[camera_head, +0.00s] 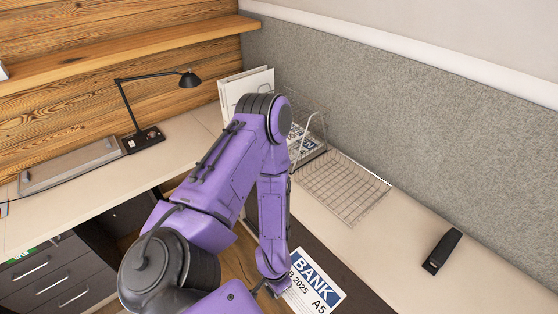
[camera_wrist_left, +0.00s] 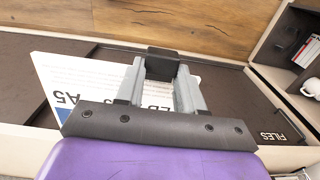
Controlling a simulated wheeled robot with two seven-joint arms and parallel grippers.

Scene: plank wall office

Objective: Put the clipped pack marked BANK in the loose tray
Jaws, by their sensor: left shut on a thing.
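The pack marked BANK (camera_head: 318,284), a white sheet with a blue band and A5 print, is at the bottom centre of the head view. It also shows in the left wrist view (camera_wrist_left: 88,80), partly hidden behind my gripper. My left gripper (camera_wrist_left: 160,88) is shut on the pack at its black clip (camera_wrist_left: 162,60); in the head view the fingers are mostly hidden by my arm. The loose tray (camera_head: 343,187), a flat wire mesh tray, lies empty on the desk against the grey partition, beyond the pack. My right gripper is not in view.
A wire rack (camera_head: 308,122) holding printed packs stands just left of the loose tray, beside white binders (camera_head: 246,84). A black stapler-like object (camera_head: 442,250) lies on the desk at right. A dark surface labelled FILES (camera_wrist_left: 272,137) lies below the pack. A lamp (camera_head: 143,138) stands far left.

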